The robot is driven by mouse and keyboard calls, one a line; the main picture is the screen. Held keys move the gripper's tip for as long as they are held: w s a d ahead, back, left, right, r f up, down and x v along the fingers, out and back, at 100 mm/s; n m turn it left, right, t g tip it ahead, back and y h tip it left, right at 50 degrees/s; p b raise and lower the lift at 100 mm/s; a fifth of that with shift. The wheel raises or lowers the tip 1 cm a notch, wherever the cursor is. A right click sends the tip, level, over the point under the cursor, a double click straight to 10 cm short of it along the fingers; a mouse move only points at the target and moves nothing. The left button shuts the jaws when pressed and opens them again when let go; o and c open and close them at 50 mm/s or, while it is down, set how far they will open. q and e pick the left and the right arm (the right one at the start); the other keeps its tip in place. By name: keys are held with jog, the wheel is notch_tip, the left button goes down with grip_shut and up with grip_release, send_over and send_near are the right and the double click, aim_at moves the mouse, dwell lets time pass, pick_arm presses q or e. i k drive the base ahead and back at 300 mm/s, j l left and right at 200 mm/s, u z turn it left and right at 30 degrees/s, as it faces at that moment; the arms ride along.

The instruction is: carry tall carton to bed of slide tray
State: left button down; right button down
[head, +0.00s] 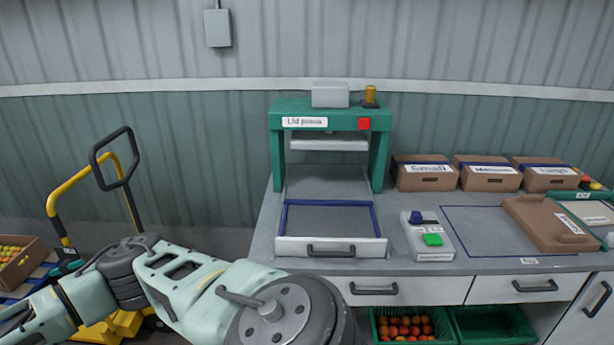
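The slide tray (330,247) is pulled out at the front of the green lid press (278,150), with a dark handle on its front. Its grey bed, outlined in blue, is empty. I cannot make out a tall carton in the head view. My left arm comes in from the left and crosses the lower foreground, with a large round joint in front of the counter. Its gripper is out of view, and so is my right gripper.
Three low brown cartons (427,173) with labels stand at the back right. A brown lid-like piece (534,216) lies beside a blue-outlined counter area (480,228). A box with a green button (432,240) sits right of the tray. A yellow pallet truck (62,190) stands left.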

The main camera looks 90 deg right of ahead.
aim_at(329, 225)
jog(key=z, duration=2.3)
